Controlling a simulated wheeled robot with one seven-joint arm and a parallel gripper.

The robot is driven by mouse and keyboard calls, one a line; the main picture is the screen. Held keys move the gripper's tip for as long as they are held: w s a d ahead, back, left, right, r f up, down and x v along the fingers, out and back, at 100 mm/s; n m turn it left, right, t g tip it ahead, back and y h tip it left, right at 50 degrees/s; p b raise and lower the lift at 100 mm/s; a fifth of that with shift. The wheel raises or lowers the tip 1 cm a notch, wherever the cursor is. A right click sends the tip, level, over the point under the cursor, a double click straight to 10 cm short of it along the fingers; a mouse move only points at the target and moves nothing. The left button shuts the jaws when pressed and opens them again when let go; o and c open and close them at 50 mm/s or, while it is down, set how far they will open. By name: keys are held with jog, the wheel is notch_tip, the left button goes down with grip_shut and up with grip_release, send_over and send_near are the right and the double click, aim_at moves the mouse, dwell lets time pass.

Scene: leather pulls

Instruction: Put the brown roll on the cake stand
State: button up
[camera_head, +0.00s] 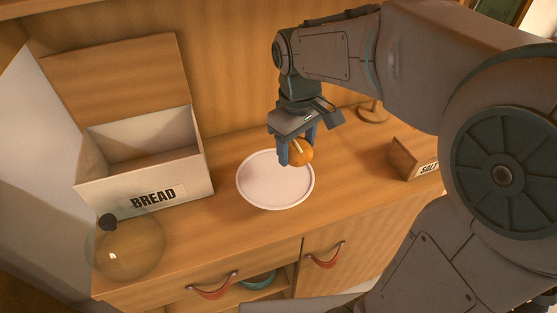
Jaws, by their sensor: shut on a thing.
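The brown roll (301,154) is orange-brown and round, with a pale stripe on top. My gripper (297,150) is shut on it, with a blue-grey finger on either side. The cake stand (270,185) is a round, pale plate with a raised rim on the wooden counter. The roll shows over the plate's upper right rim. I cannot tell from this view whether it touches the plate. The rest of the plate is bare.
An open bread box (150,190) stands on the left. A clear glass dome (128,248) with a dark knob sits at the front left. A salt box (412,162) stands on the right, near a round wooden stand (372,113). The counter (225,222) is clear around the plate.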

jog(key=a+f, duration=0.1)
jog(key=w+a+f, duration=0.1)
jog(key=a, duration=0.2)
jog(key=shift+w+a+f, duration=0.15)
jog(key=shift+a+f, duration=0.05)
jog(key=shift+f, duration=0.2)
jog(key=shift+f+p, duration=0.35)
jog(key=shift+f, duration=1.65)
jog(key=shift+f, duration=0.15)
jog(key=o, duration=1)
jog(key=shift+c, duration=0.2)
